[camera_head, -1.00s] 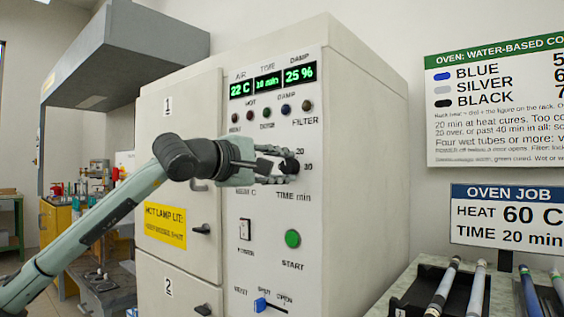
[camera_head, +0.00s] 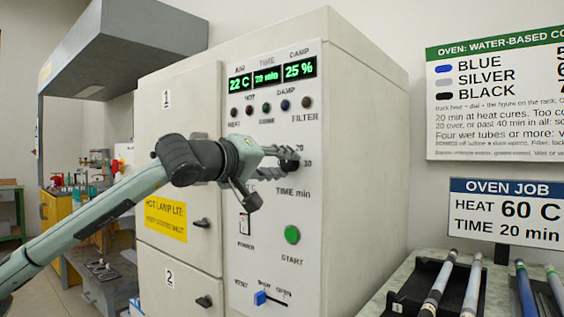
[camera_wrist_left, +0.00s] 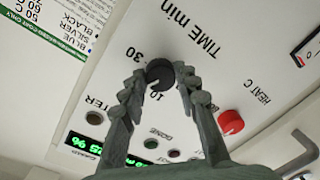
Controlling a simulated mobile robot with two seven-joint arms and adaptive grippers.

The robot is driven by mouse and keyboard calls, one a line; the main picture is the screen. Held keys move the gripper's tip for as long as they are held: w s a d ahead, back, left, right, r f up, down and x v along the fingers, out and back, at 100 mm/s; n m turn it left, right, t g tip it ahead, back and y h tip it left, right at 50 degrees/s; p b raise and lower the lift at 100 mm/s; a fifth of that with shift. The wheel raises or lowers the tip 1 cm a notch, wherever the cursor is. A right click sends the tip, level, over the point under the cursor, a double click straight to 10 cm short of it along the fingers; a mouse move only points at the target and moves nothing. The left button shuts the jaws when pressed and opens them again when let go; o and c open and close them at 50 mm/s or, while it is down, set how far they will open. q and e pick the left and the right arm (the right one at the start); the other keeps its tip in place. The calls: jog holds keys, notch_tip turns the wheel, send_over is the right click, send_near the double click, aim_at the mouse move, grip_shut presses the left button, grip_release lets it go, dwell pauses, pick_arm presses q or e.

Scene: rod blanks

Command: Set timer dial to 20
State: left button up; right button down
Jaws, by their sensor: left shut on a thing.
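The black timer dial (camera_head: 291,163) is on the oven's white front panel above the label TIME min. It shows more clearly in the left wrist view (camera_wrist_left: 159,72), between printed 30 and 10. My left gripper (camera_head: 284,161) is shut on the dial, one finger on each side; its fingers also show in the left wrist view (camera_wrist_left: 160,79). The green time display (camera_head: 267,76) reads 20 min. The dial's pointer mark is hard to make out. My right gripper is not in view.
A red heat dial (camera_wrist_left: 231,122) is beside the fingers in the left wrist view. The green START button (camera_head: 292,235) and blue vent slider (camera_head: 260,298) are lower on the panel. The oven job sign (camera_head: 507,211) reads HEAT 60 C, TIME 20 min. Racked rods (camera_head: 439,285) lie right.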

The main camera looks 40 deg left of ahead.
pick_arm(q)
jog(key=shift+m, duration=0.4)
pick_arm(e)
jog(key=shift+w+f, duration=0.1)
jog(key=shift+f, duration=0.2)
pick_arm(q)
jog(key=o, duration=1.1)
jog(key=shift+o, duration=0.2)
jog(key=s, duration=1.2)
jog(key=shift+a+r, duration=0.3)
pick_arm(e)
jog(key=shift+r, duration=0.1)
